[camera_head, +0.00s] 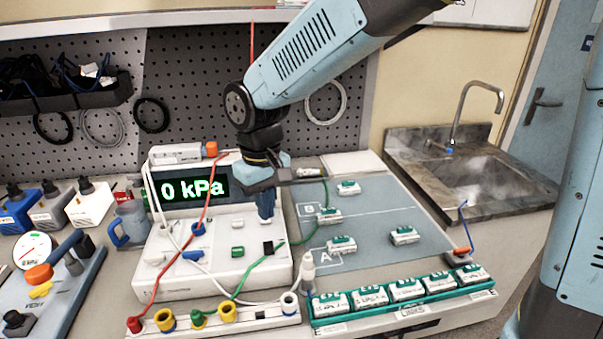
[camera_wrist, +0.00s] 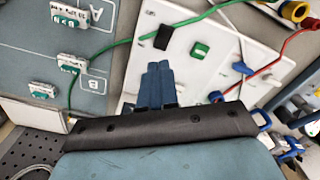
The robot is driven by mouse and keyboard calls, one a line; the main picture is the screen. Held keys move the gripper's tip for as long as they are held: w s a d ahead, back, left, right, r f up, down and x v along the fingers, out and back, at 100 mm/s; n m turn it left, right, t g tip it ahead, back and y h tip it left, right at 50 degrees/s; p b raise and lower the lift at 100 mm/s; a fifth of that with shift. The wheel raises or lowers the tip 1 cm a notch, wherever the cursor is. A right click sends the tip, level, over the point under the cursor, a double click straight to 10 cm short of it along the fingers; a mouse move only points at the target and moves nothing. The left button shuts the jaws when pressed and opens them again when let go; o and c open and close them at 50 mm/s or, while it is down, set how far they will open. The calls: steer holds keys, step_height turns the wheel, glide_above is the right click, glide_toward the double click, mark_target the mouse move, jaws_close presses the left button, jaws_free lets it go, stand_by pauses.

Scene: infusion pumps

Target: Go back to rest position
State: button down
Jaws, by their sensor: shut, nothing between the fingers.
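My gripper (camera_head: 266,207) hangs over the right part of the white pump unit, in front of its display (camera_head: 190,188), which reads 0 kPa in green. Its blue fingers point down and are shut together with nothing between them. In the wrist view the shut fingers (camera_wrist: 158,80) lie over the white pump unit (camera_wrist: 205,75), with a green button (camera_wrist: 200,50) and a black switch (camera_wrist: 163,36) close by. I cannot tell how high the fingertips are above the panel.
Red, green and white tubes run from the unit to a strip of coloured ports (camera_head: 215,319). A grey mat (camera_head: 375,215) holds several small white-and-green modules. A green tray (camera_head: 400,307) holds several more. A sink (camera_head: 475,175) is at right, a pegboard (camera_head: 200,75) behind.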

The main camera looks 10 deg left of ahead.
steer(key=w+d+r+m+t, duration=0.15)
steer(key=d+r, duration=0.25)
steer(key=d, duration=0.5)
steer(key=w+d+r+m+t, duration=0.1)
steer(key=w+d+r+m, duration=0.2)
steer(key=d, duration=0.6)
steer(key=s+d+r+m+t, duration=0.1)
steer(key=s+d+r+m, duration=0.1)
steer(key=s+d, duration=0.3)
steer(key=s+d+r+m+t, duration=0.2)
steer(key=s+d+m, duration=0.1)
steer(key=d, duration=1)
steer(key=shift+s+d+r, duration=0.2)
steer(key=shift+s+d, duration=0.2)
steer(key=shift+s, duration=0.5)
